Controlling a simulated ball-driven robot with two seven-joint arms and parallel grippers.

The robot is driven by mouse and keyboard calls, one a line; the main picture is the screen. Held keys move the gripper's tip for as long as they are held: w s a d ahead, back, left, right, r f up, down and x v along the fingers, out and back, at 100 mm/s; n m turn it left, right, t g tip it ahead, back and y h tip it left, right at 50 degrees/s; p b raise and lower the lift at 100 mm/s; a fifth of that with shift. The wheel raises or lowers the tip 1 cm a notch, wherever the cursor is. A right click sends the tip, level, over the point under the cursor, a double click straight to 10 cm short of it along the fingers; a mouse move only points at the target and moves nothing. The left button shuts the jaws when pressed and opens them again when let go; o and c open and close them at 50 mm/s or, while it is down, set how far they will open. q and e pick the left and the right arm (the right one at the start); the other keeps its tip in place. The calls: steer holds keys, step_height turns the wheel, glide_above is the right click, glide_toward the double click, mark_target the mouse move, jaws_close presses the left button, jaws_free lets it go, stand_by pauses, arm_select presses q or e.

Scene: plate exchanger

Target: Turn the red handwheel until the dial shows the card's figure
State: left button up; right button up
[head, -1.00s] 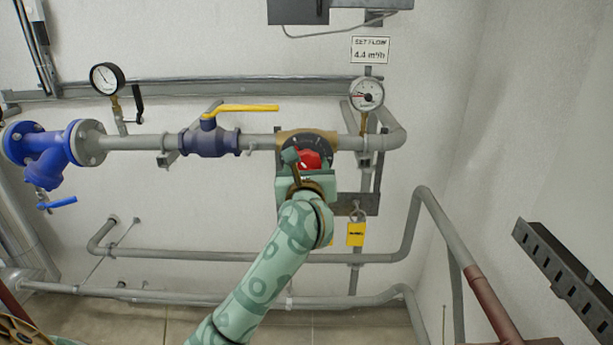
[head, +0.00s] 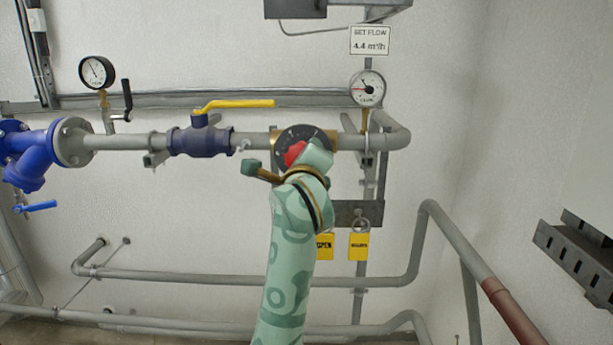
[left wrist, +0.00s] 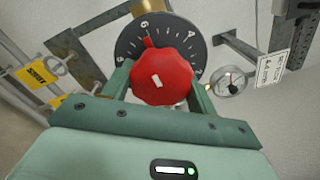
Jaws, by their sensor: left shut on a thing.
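The red handwheel (head: 294,153) sits in front of a black numbered disc (head: 301,135) on the pipe; it also shows in the left wrist view (left wrist: 162,78). My left gripper (left wrist: 160,90) is shut on the handwheel, one green finger on each side. In the head view my gripper covers the wheel's lower right part. The round white dial (head: 368,88) stands right of the wheel on the pipe; its needle points left, its figures too small to read. The card (head: 371,40) above it reads "SET FLOW 4.4 m³/h". My right gripper is not in view.
A blue valve with a yellow lever (head: 233,104) is left of the wheel. A second gauge (head: 97,73) is farther left. Yellow tags (head: 358,246) hang below the wheel from a dark plate. A dark perforated bracket (head: 575,262) juts in at right.

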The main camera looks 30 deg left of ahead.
arm_select(q)
steer(key=shift+f+n+b, duration=0.1)
steer(key=shift+n+b, duration=1.35)
steer(key=shift+n, duration=0.05)
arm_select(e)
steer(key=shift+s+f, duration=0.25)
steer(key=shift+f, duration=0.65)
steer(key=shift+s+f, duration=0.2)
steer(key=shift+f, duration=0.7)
arm_select(q)
steer(key=o, duration=1)
